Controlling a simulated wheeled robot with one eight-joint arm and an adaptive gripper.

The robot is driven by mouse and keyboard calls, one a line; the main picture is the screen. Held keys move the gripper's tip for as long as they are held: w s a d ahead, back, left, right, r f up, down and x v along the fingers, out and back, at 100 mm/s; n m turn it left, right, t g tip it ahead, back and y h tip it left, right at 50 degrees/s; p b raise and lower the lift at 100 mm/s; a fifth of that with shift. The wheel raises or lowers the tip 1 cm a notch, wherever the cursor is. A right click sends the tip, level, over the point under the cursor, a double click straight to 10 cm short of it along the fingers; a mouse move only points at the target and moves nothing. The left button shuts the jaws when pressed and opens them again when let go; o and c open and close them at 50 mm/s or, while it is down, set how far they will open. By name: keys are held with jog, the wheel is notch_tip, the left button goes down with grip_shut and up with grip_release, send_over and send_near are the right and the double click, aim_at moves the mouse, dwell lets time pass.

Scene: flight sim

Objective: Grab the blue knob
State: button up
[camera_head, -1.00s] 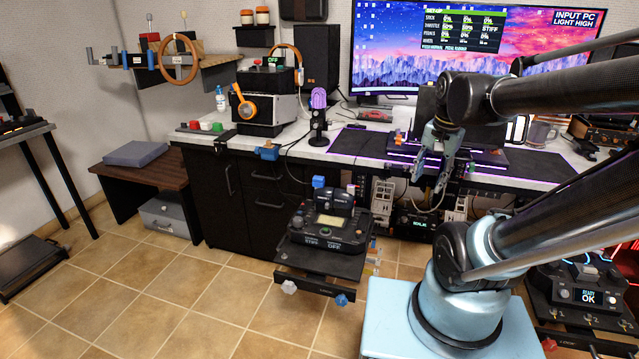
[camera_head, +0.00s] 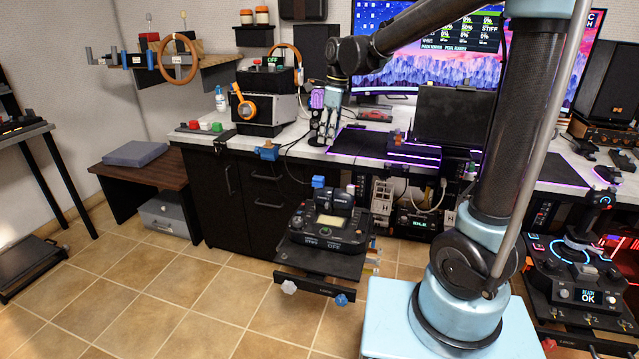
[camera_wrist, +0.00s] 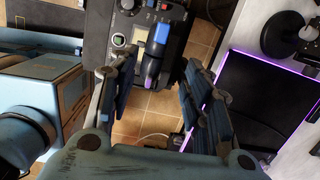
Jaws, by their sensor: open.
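A blue block-shaped knob (camera_head: 318,182) stands on the throttle-style control unit (camera_head: 325,236) in front of the desk. In the wrist view a blue piece (camera_wrist: 161,30) shows on a lever of that unit, beyond my fingertips. A second blue knob (camera_head: 341,299) sits on the front edge of the unit's mount, right of a pale knob (camera_head: 289,286). Which one the task means I cannot tell. My gripper (camera_head: 325,130) hangs above and behind the unit, near the desk's front edge. In the wrist view my gripper (camera_wrist: 160,62) is open and empty, its fingers wide apart.
A joystick unit (camera_head: 580,265) stands at right.

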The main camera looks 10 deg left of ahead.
jog(key=a, duration=0.1)
send_over(319, 177)
jog(key=shift+m, duration=0.3)
jog(key=f, duration=1.2)
jog(key=shift+s+f, duration=0.1)
jog(key=shift+s, duration=0.1)
jog(key=shift+w+a+f, duration=0.1)
jog(key=shift+w+f, duration=0.05)
jog(key=shift+f, duration=2.5)
jog(key=c, duration=1)
